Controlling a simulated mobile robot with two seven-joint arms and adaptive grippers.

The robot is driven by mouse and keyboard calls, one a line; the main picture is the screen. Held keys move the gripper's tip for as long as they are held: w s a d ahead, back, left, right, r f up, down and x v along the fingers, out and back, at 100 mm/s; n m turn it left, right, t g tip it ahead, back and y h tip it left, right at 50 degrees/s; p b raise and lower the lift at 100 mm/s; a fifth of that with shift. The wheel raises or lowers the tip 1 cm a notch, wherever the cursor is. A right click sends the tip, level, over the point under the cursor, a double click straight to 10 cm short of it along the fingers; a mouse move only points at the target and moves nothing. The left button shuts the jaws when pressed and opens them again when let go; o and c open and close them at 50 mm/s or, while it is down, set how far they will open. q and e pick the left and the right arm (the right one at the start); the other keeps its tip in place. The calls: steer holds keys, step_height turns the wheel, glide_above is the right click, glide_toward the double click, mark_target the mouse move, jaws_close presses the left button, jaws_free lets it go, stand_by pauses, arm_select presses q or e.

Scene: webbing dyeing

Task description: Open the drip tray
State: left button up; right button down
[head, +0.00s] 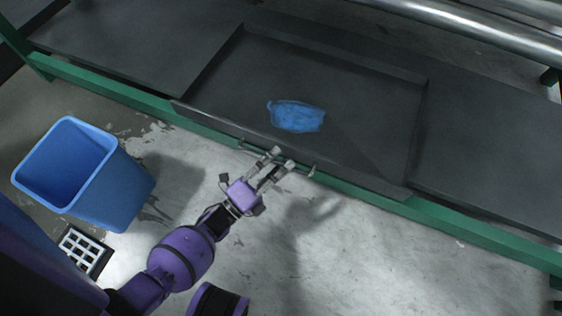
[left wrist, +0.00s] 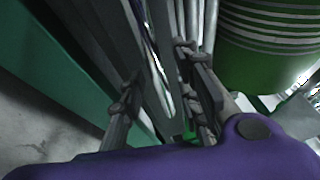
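The drip tray (head: 345,78) is a wide dark grey tray set in a green frame, with a blue wet-looking patch (head: 297,116) on its floor. A thin handle (head: 312,170) runs along its front edge. My left gripper (head: 276,162) is at this handle, near its middle, with its fingers pointing at the tray front. In the left wrist view the fingers (left wrist: 158,80) stand apart, with grey bars and edges between and beyond them. I cannot tell whether they touch the handle. My right gripper is not in view.
A blue bin (head: 105,185) stands on the concrete floor at the left, near a small floor grate (head: 84,250). The green frame rail (head: 440,212) runs along the front. Metal rollers (head: 480,28) lie above at the back right. The floor before the tray is clear.

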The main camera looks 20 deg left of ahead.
arm_select(q)
steer(key=shift+w+d, duration=0.15)
steer(key=shift+w, duration=0.2)
jaws_close()
steer(key=shift+s, duration=0.15)
